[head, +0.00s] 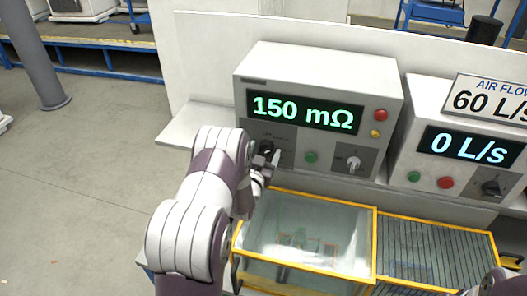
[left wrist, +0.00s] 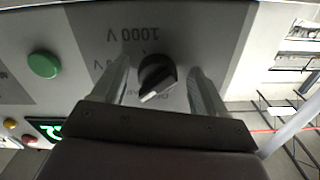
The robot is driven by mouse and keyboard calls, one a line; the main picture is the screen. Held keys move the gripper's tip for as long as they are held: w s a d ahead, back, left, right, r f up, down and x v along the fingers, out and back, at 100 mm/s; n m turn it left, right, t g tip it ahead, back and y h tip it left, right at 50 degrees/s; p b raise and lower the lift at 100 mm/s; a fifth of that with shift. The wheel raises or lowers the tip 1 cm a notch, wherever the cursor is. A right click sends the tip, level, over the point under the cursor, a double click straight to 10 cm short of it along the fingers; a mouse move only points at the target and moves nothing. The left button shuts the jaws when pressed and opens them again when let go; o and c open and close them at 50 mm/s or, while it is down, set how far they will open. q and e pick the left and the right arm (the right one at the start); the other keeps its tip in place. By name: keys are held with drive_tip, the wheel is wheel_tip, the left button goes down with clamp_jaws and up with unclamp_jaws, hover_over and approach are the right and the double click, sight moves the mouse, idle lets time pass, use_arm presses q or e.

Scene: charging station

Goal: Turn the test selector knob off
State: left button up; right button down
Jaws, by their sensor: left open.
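The test selector knob (head: 265,148) is a dark round knob on the lower left of the white tester's front, partly hidden by my left arm in the head view. In the left wrist view the black knob (left wrist: 157,75) shows upside down, with a pale pointer line and a "1000 V" label by it. Other labels around it are partly covered. My left gripper (left wrist: 158,68) is open, with one finger on each side of the knob and visible gaps between. It also shows at the panel in the head view (head: 268,170). My right gripper is out of view.
The tester's display (head: 305,111) reads 150 mΩ. A green button (head: 311,157) and another knob (head: 353,163) sit to the right. A yellow-edged clear box (head: 305,235) stands below the panel. A second unit (head: 462,150) reads 0 L/s.

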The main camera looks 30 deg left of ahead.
use_arm(q)
drive_tip(key=shift+d, duration=0.15)
drive_tip(key=c, duration=1.1)
drive_tip(key=shift+o, duration=0.2)
drive_tip(key=shift+f+n+b, duration=0.2)
drive_tip(key=shift+n+b, duration=0.7)
drive_tip(key=shift+b, duration=0.25)
drive_tip(key=n+b, duration=0.2)
drive_tip(key=shift+n, duration=0.3)
drive_tip(key=n+b, duration=0.3)
drive_tip(key=shift+d, duration=0.15)
drive_tip(key=shift+r+n+b, duration=0.15)
drive_tip(key=shift+n+b, duration=0.9)
drive_tip(key=shift+n, duration=0.25)
drive_tip(key=o, duration=1.1)
drive_tip(key=shift+c, duration=0.2)
